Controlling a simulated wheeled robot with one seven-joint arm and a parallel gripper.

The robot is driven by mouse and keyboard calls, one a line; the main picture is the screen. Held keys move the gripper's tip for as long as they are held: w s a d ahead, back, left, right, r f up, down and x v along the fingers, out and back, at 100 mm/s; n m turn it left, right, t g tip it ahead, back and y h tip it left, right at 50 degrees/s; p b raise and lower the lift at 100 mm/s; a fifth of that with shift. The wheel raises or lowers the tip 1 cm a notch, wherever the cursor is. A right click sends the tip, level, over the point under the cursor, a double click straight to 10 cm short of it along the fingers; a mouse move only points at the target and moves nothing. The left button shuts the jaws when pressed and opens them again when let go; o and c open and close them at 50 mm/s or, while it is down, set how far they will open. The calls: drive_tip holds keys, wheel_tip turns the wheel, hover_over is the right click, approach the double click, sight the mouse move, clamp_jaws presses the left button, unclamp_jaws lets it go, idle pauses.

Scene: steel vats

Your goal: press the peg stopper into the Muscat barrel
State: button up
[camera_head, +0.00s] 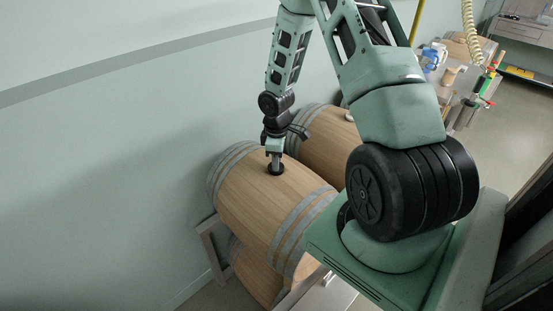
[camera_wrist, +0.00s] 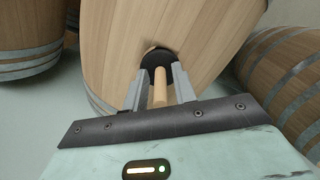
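A wooden barrel (camera_head: 256,190) with grey hoops lies on its side on a rack in the head view. No name is readable on it. A black round fitting (camera_head: 277,170) sits on its upper side, and also shows in the wrist view (camera_wrist: 157,60). My gripper (camera_head: 275,160) points down at this fitting. In the wrist view my gripper's grey fingers (camera_wrist: 160,75) stand either side of a light wooden peg (camera_wrist: 160,90), with gaps near the palm. The peg's far end meets the black fitting. Contact at the fingertips, and how deep the peg sits, cannot be made out.
A second barrel (camera_head: 327,137) lies close behind, and another (camera_head: 252,276) sits below. The pale wall (camera_head: 110,180) runs along the left. A bench (camera_head: 462,95) with bottles and tools stands at the far right, beyond open floor (camera_head: 515,130).

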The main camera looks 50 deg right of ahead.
drive_tip(key=shift+o, duration=0.4)
drive_tip(key=shift+r, duration=0.1)
wheel_tip(320, 180, up, 17)
drive_tip(key=b, duration=0.2)
drive_tip(key=shift+r, duration=0.15)
idle(0.4)
drive_tip(key=s+a+f+b, duration=0.1)
drive_tip(key=s+a+b, duration=0.15)
drive_tip(key=a, duration=0.85)
drive_tip(key=s+a+f+b, duration=0.1)
drive_tip(key=s+a+b, duration=0.15)
drive_tip(key=a, duration=0.95)
drive_tip(key=s+a+f+n+b, duration=0.1)
drive_tip(key=s+a+f+b, duration=0.2)
drive_tip(key=s+a, duration=0.9)
drive_tip(key=s+b, duration=0.1)
drive_tip(key=s, duration=0.2)
drive_tip(key=shift+s+f+y, duration=0.15)
drive_tip(key=shift+s+y, duration=0.05)
drive_tip(key=shift+y, duration=0.1)
